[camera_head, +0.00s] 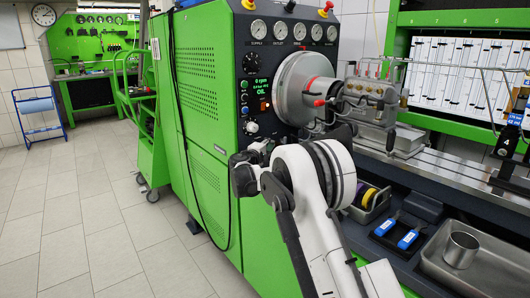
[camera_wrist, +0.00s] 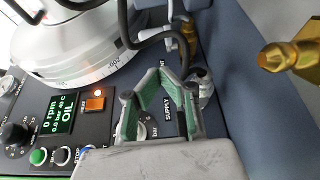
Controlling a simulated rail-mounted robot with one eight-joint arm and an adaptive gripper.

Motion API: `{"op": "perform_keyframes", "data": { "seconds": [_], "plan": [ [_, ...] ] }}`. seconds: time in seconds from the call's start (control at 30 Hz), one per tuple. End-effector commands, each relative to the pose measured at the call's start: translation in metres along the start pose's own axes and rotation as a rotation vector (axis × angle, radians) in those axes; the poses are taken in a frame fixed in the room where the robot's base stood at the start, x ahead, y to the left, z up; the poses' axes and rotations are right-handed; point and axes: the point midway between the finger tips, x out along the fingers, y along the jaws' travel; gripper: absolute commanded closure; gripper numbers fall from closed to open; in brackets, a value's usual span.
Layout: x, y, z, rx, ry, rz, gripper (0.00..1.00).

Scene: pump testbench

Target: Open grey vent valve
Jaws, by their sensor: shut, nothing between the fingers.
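My gripper (camera_wrist: 162,73) is shut and empty in the wrist view, with its green-lined fingers meeting at the tips. It is over the dark control panel, at the SUPPLY label (camera_wrist: 167,107). A grey metal fitting (camera_wrist: 205,88) sits just right of the fingertips, close to them. It may be the grey vent valve, but its label is not readable. A pale round knob (camera_wrist: 142,131) shows partly between the fingers. In the head view my arm reaches to the lower panel of the green test bench (camera_head: 205,105), and my wrist hides much of the valve area.
The panel display (camera_wrist: 59,115) and orange button (camera_wrist: 95,103) are left of my gripper. A black cable (camera_wrist: 128,40) and brass fittings (camera_wrist: 300,57) are close by. The large grey drum (camera_head: 302,88) is above. A steel tray (camera_head: 485,268) is at right; the left floor is clear.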

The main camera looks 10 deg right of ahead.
Motion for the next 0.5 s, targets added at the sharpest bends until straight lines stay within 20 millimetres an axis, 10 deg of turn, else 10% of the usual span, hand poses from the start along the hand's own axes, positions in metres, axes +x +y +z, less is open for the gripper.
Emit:
{"op": "perform_keyframes", "data": {
  "seconds": [0.5],
  "plan": [
    [0.026,0.000,0.028,0.000,0.000,0.000,1.00]
  ]
}}
